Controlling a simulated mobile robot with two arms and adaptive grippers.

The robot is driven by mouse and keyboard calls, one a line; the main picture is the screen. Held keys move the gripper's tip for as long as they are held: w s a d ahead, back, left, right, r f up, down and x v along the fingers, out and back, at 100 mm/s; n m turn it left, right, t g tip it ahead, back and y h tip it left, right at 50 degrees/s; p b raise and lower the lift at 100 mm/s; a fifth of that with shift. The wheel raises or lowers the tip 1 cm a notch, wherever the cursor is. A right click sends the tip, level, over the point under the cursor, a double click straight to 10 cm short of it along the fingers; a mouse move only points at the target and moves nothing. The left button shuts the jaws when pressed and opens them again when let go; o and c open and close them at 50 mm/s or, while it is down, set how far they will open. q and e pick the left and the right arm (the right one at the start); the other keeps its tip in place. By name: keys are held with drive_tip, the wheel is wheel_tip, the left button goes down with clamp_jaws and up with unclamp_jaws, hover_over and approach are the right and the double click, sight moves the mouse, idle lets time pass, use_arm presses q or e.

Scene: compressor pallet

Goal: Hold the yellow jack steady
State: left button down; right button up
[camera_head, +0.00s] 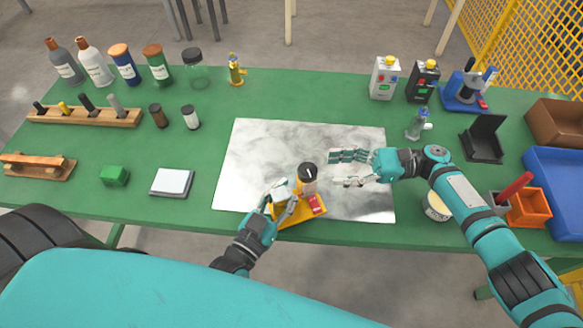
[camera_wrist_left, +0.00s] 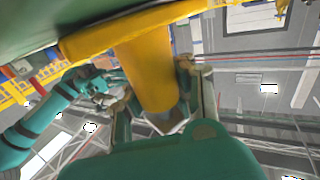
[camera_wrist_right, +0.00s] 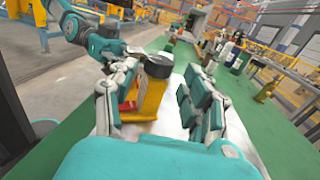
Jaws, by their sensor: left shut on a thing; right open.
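The yellow jack (camera_head: 284,217) stands upright near the front edge of the grey metal sheet, with a flat yellow base, a red part and a black top. My left gripper (camera_head: 283,194) is shut on the jack's body from the front left. In the left wrist view the yellow column (camera_wrist_left: 148,72) sits between its fingers. My right gripper (camera_head: 343,168) is open and empty, just right of the jack above the sheet. In the right wrist view the jack (camera_wrist_right: 151,98) shows beyond and between the open fingers (camera_wrist_right: 158,108), with its black top facing up.
The metal sheet (camera_head: 260,145) lies on the green table (camera_head: 215,95). A round tin (camera_head: 437,207) stands under my right arm, near an orange bin (camera_head: 527,208) and a blue tray (camera_head: 560,190). A white pad (camera_head: 172,182) and green block (camera_head: 114,175) lie left. Bottles line the back left.

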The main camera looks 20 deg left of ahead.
sight(308, 172)
drive_tip(key=x, duration=1.1)
drive_tip(key=shift+c, duration=0.2)
drive_tip(key=shift+w, duration=0.1)
clamp_jaws()
drive_tip(key=shift+w+d, duration=0.1)
idle(0.3)
